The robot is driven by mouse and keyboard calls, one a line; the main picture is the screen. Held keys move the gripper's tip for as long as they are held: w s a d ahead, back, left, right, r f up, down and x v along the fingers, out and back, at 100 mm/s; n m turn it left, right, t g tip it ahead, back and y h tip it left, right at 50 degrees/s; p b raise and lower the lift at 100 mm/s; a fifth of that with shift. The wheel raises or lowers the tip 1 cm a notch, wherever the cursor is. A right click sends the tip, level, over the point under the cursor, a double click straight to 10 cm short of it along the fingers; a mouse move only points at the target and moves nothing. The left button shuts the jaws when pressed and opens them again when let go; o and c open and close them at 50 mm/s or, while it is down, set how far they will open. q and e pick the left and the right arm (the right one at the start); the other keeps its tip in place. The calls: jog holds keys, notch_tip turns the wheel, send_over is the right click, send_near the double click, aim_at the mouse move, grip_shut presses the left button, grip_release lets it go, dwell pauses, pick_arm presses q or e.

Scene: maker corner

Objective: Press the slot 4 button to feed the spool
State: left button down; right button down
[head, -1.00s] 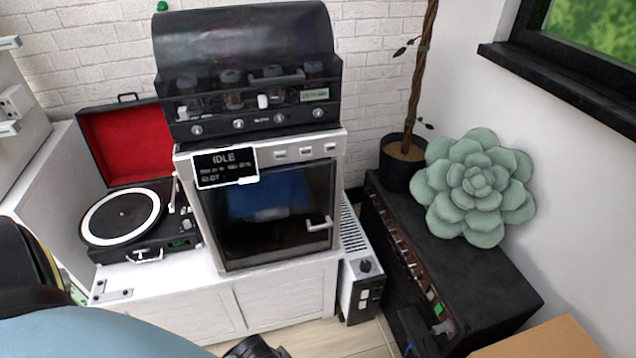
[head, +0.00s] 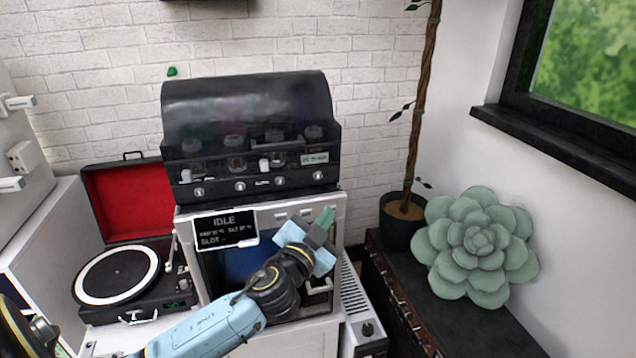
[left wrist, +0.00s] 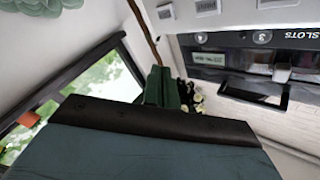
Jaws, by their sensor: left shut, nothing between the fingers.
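A black spool feeder (head: 250,135) with a clear front sits on a white printer (head: 190,235). A row of round buttons runs along its lower front, and the rightmost is the slot 4 button (head: 318,175); it also shows in the left wrist view (left wrist: 201,38). My left gripper (head: 326,215) is shut and empty, with green fingertips in front of the printer's upper right, below that button and apart from it in the picture. The fingers also show in the left wrist view (left wrist: 165,88). The printer display (head: 225,228) reads IDLE. My right gripper is not in view.
A turntable (head: 118,275) with a red-lined lid stands left of the printer. A potted plant (head: 404,225) and a green succulent-shaped cushion (head: 477,245) stand on a dark cabinet (head: 490,320) at the right. A window (head: 585,70) is at the upper right.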

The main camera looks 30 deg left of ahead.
aim_at(318, 197)
pick_arm(q)
jog(key=shift+w+d+r+m+t+h, duration=0.15)
jog(key=shift+w+r+m+t+h, duration=0.25)
jog(key=shift+w+r+m+h, duration=0.3)
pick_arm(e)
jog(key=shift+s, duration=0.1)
